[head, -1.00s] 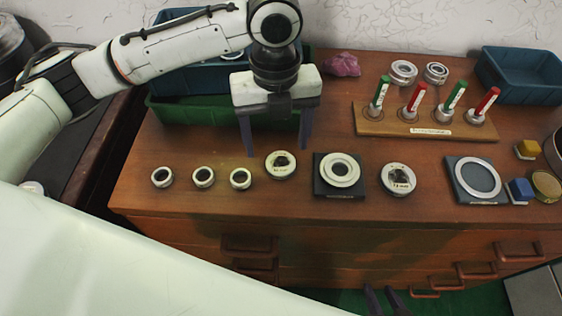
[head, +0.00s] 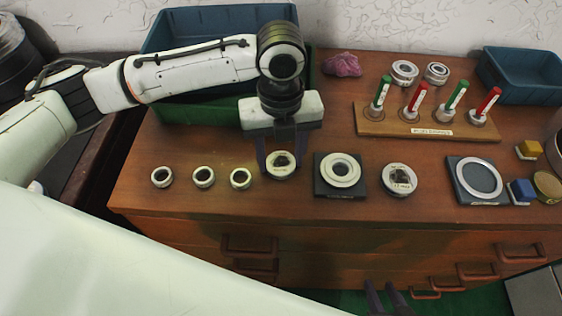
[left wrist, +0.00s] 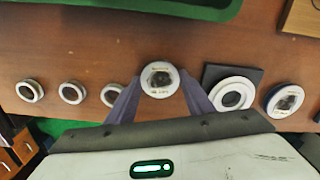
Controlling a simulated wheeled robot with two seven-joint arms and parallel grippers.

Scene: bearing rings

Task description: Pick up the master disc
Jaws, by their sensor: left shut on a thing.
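The master disc (head: 281,166), a round pale disc with a dark centre and small print I cannot read, lies on the brown bench top. It also shows in the left wrist view (left wrist: 160,80). My left gripper (head: 281,172) points down over it, with one dark finger on each side, shut on its rim. The disc still appears to be at bench level. A similar labelled disc (head: 399,179) lies further right. My right gripper (head: 386,297) shows only as two dark fingertips at the bottom edge, with a gap between them and nothing seen in it.
Several small rings (head: 203,177) lie left of the disc. A black square plate (head: 325,188) with a pale ring (head: 340,169) is close on its right. Behind are a green bin (head: 190,112), a blue bin (head: 180,30) and a wooden rack (head: 430,128) of red and green handled plugs.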

